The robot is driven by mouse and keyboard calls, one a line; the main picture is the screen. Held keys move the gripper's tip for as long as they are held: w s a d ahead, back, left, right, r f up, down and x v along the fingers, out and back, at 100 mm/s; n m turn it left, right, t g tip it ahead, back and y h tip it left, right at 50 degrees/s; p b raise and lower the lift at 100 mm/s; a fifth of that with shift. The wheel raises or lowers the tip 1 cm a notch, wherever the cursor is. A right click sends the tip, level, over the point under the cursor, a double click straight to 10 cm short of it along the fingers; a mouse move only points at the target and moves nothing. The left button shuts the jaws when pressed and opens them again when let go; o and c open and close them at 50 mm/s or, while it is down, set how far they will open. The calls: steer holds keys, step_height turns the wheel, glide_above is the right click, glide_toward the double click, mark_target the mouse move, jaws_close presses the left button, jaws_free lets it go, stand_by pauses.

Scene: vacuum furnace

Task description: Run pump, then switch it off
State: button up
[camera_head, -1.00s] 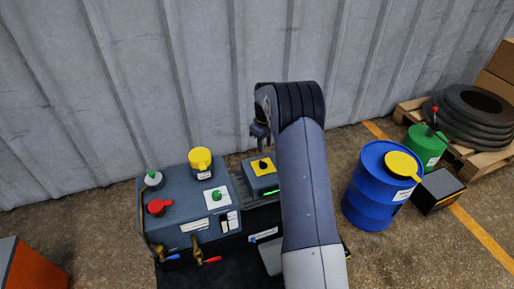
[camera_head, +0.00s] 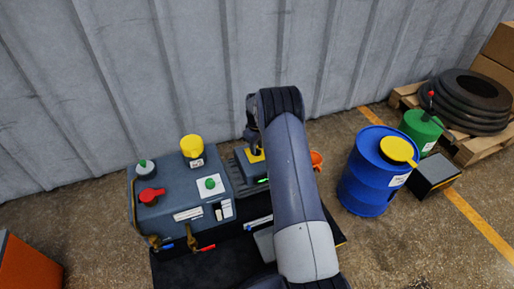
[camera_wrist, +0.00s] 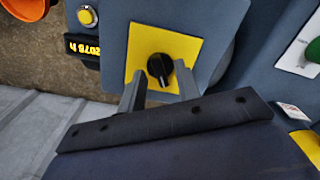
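The pump unit (camera_head: 165,215) is a blue-grey machine beside the wall. Its switch box carries a yellow plate (camera_wrist: 138,47) with a round black knob (camera_wrist: 160,68). A piece of the yellow plate also shows in the head view (camera_head: 256,156), where my arm hides the knob. My gripper (camera_wrist: 161,84) is open and empty, with its two fingertips apart on either side of the knob's near edge. I cannot tell whether they touch it. An orange display (camera_wrist: 83,48) reading about 2078 h and a yellow button (camera_wrist: 87,16) sit beside the plate.
A green button (camera_head: 210,183), a red handle (camera_head: 151,195) and a yellow cap (camera_head: 192,146) are on the pump unit's top. An orange funnel-like part (camera_head: 316,160) is right of my arm. A blue drum (camera_head: 368,185) stands farther right. The corrugated wall (camera_head: 190,70) is behind.

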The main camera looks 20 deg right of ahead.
steer(key=shift+f, duration=0.1)
steer(key=shift+c, duration=0.3)
jaws_close()
steer(key=shift+m, duration=0.3)
steer(key=m, duration=1.1)
steer(key=shift+m, duration=0.3)
stand_by(0.4)
steer(key=shift+o, duration=0.3)
jaws_free()
